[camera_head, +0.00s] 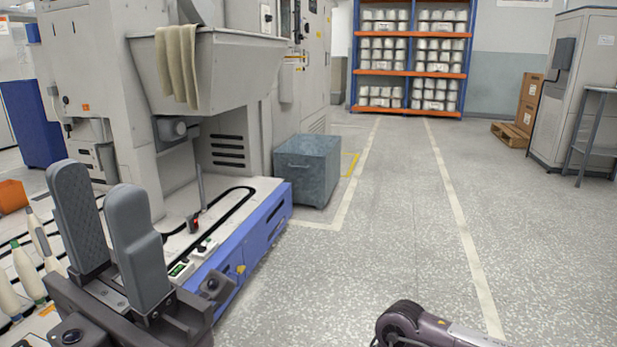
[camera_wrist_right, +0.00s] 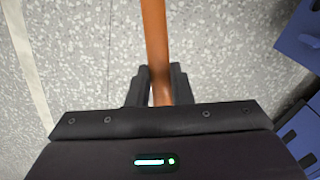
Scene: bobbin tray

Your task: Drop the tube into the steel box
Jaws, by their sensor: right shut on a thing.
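The tube (camera_wrist_right: 156,45) is orange-brown and long, and runs up out of the top of the right wrist view. My right gripper (camera_wrist_right: 160,82) is shut on it, with the speckled floor below. The tube's ends are out of sight. My left gripper (camera_head: 97,190) is open and empty, low at the left in the head view, in front of the machine bed.
The large machine (camera_head: 110,100) with a hopper (camera_head: 215,75) fills the left. Several pale bobbins (camera_head: 28,272) stand at lower left. A loaded shelf (camera_head: 412,75) and cartons (camera_head: 529,100) are at the back. The floor right of the box is clear.

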